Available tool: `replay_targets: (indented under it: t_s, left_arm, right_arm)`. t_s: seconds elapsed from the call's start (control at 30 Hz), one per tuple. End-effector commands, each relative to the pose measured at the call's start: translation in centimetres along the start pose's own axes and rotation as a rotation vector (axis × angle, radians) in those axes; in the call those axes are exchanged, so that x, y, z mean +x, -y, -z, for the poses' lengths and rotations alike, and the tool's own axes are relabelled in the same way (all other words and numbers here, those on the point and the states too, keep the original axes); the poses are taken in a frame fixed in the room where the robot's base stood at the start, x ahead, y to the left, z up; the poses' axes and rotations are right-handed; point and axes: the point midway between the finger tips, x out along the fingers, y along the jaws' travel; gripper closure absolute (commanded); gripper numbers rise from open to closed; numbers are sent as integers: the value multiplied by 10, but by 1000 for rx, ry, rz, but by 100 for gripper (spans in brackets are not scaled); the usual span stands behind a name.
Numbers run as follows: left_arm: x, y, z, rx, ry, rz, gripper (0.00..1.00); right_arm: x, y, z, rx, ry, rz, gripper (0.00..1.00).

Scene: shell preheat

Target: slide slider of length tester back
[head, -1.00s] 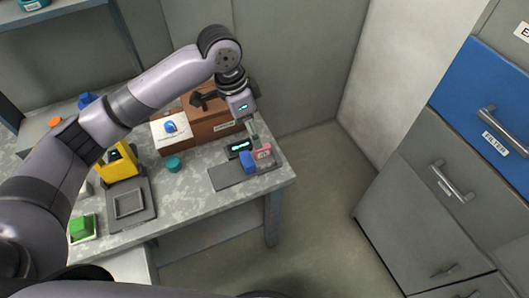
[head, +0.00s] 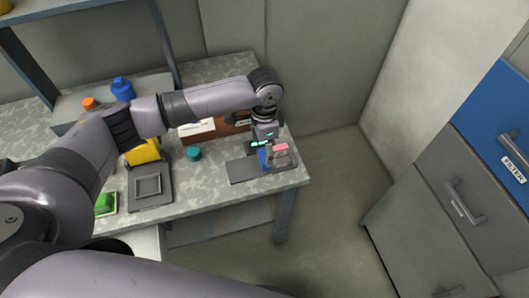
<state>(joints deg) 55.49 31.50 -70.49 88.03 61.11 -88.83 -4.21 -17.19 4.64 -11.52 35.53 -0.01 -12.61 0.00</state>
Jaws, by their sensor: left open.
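The length tester (head: 242,172) is a flat dark grey plate at the right end of the speckled table in the head view. On it are a blue block (head: 263,159), a pink-topped block (head: 281,147) and a small display with green characters (head: 258,144). Which block is the slider I cannot tell for sure. My left gripper (head: 271,153) is open and points down over the tester, close to the blue and pink blocks. Its fingers partly cover these parts, and I cannot tell whether they touch. My right gripper is not in view.
A teal round piece (head: 194,153) and a grey square-framed tray (head: 148,186) lie left of the tester. A brown box (head: 228,124) stands behind, partly hidden by my arm. Grey drawers (head: 440,200) are at the right, with open floor between.

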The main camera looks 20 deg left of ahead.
Motion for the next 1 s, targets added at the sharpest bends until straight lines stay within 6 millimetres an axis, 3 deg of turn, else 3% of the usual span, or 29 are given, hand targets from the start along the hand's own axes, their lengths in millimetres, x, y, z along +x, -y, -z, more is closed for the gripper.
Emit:
replay_targets:
  t_s: [0.23, 0.63, 1.0]
  left_arm:
    - [33, 0, 0, 0, 2, -1, 30]
    - [40, 0, 0, 0, 0, 0, 31]
    - [40, 0, 0, 0, 0, 0, 55]
  right_arm:
    - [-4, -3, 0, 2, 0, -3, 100]
    - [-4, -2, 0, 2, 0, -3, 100]
    - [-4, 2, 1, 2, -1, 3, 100]
